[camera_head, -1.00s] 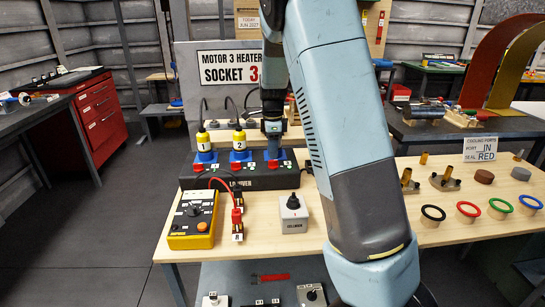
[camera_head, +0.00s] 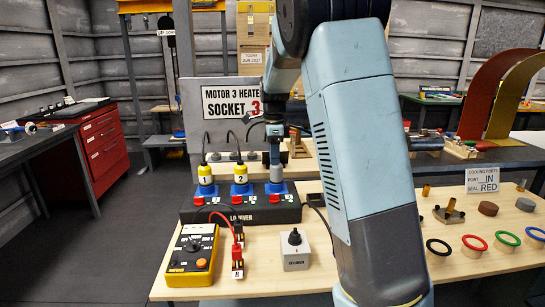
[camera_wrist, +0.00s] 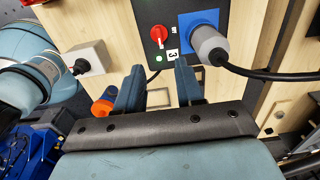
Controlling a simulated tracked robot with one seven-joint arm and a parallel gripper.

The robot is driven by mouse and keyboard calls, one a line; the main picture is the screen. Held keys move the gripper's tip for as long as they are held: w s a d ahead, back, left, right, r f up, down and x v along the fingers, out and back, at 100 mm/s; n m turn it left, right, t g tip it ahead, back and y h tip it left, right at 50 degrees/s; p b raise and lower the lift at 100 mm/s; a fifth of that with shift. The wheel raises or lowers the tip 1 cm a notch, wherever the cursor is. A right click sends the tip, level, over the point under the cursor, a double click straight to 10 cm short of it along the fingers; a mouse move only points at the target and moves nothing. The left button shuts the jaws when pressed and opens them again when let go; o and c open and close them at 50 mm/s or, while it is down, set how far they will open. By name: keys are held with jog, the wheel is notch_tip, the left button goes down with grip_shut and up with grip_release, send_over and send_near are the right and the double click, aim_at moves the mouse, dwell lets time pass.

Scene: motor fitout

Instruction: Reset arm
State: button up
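My arm crosses the right half of the head view and hides part of the bench. My gripper shows clearly in the wrist view (camera_wrist: 158,85), its two blue fingers apart with nothing between them. The grey plug (camera_wrist: 208,45) sits in the blue socket marked 3, to the right of the fingers and apart from them. In the head view this grey plug (camera_head: 275,158) stands upright in the third socket. Two yellow plugs, marked 1 (camera_head: 205,173) and 2 (camera_head: 240,173), stand in the sockets to its left.
The black socket box (camera_head: 250,215) has red switches. A yellow tester (camera_head: 193,252) and a grey knob box (camera_head: 295,252) stand in front. Coloured rings (camera_head: 475,243) and metal fittings lie at right. A red drawer cabinet (camera_head: 103,150) stands left, with open floor between.

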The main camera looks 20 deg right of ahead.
jog(key=s+r+n+t, duration=0.1)
jog(key=s+r+n, duration=0.2)
jog(key=s, duration=0.3)
jog(key=s+d+r+n+t+y, duration=0.1)
jog(key=s+r+n, duration=0.25)
jog(key=s, duration=0.35)
jog(key=s+r+n+t, duration=0.1)
jog(key=s+r+n, duration=0.1)
jog(key=s+n, duration=0.3)
jog(key=s+a+f+n+t+h, duration=0.1)
jog(key=s+n, duration=0.7)
jog(key=s, duration=0.9)
jog(key=shift+s+n+t, duration=0.35)
jog(key=shift+s+t, duration=0.05)
jog(key=shift+t, duration=0.4)
jog(key=shift+f, duration=0.1)
